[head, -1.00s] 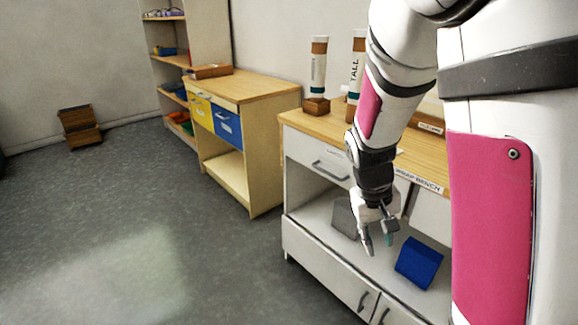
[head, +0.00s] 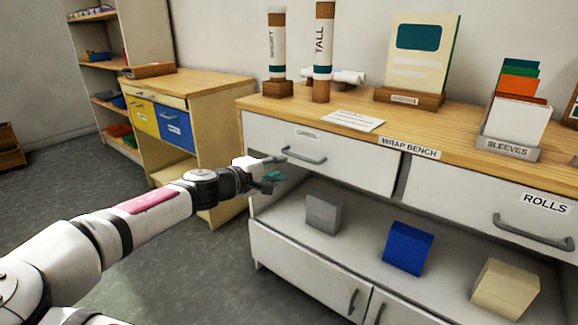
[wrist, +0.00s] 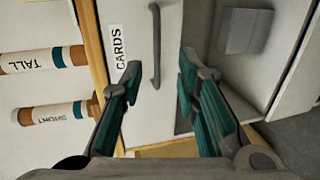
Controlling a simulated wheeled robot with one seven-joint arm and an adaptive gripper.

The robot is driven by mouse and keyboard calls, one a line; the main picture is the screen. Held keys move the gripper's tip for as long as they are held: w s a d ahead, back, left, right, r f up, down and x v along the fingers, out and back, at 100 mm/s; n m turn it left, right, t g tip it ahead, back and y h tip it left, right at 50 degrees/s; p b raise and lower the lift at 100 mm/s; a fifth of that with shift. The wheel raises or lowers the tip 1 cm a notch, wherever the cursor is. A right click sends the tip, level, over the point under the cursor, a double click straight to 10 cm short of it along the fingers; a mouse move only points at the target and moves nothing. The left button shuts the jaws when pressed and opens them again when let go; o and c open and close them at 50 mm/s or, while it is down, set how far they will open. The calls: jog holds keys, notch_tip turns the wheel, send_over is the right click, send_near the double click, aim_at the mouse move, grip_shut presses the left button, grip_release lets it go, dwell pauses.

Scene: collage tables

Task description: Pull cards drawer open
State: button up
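The cards drawer (head: 333,157) is the white left-hand drawer under the wrap bench top, and it looks shut. Its grey bar handle (head: 304,156) runs level across its front. In the wrist view the drawer shows a CARDS label (wrist: 118,47), and the handle (wrist: 155,45) lies ahead, between the lines of the two fingers. My gripper (head: 276,168) is at the left end of the drawer front, close to the handle. In the wrist view my gripper (wrist: 160,85) is open, with teal-padded fingers apart and nothing between them.
Cardboard tubes marked SHORT (head: 277,45) and TALL (head: 323,50) stand on the bench top (head: 440,130). Below is an open shelf with grey (head: 323,213), blue (head: 409,247) and cream (head: 504,287) blocks. A rolls drawer (head: 480,200) is at right. Floor at left is clear.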

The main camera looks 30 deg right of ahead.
aim_at(301, 158)
jog(key=b+x, duration=0.1)
jog(key=x, duration=0.3)
jog(key=b+x, duration=0.1)
jog(key=x, duration=0.3)
jog(key=w+b+x, duration=0.1)
jog(key=b+x, duration=0.1)
jog(key=x, duration=0.3)
jog(key=shift+w+r, duration=0.15)
jog(key=shift+r, duration=0.05)
grip_shut()
